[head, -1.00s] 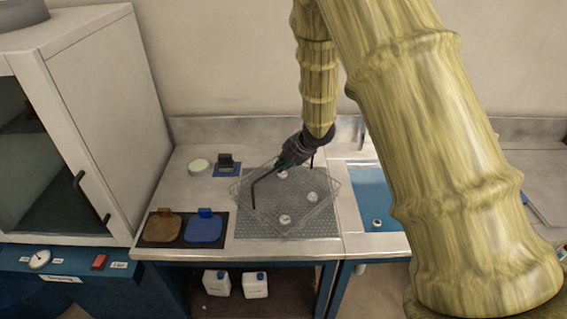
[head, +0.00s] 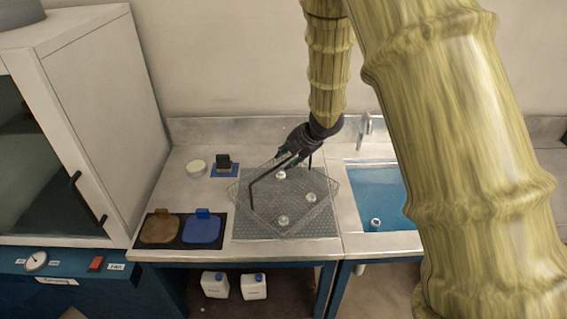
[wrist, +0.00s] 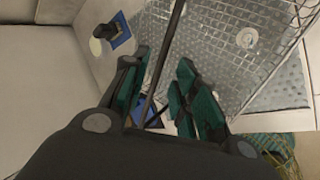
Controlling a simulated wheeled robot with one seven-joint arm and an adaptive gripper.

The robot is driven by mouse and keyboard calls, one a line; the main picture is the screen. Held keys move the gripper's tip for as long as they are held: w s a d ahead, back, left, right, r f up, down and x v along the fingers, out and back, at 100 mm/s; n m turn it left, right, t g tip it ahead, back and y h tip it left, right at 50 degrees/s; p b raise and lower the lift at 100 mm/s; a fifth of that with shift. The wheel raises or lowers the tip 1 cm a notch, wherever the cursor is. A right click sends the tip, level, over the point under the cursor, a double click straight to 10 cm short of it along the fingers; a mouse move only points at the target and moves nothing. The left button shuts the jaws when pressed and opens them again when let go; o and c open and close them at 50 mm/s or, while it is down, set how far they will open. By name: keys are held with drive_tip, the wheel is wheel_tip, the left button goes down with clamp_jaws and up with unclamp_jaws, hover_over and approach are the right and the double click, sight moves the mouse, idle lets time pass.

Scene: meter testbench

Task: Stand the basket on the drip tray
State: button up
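The wire mesh basket (head: 262,219) is over the perforated grey drip tray (head: 325,229), turned at an angle to it. It looks upright and low over the tray; I cannot see clearly whether its whole base rests there. Several small round white-topped pieces (head: 283,220) show inside it. Its dark handle (head: 251,195) stands up over the basket. My gripper (head: 285,160) is at the handle's upper bar. In the wrist view my gripper (wrist: 164,82) has its green-padded fingers apart, with the handle bar (wrist: 166,55) between them and a gap at the right finger.
Brown (head: 160,229) and blue (head: 203,227) lidded pads lie left of the tray. A small black item (head: 224,162) and a round pale dish (head: 196,169) are behind. A blue-bottomed sink (head: 375,190) with a tap is right. A fume cabinet (head: 105,120) stands at left.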

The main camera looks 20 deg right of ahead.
drive_tip(key=v, duration=0.7)
drive_tip(key=shift+b, duration=0.4)
drive_tip(key=shift+d+r, duration=0.1)
drive_tip(key=shift+r, duration=0.05)
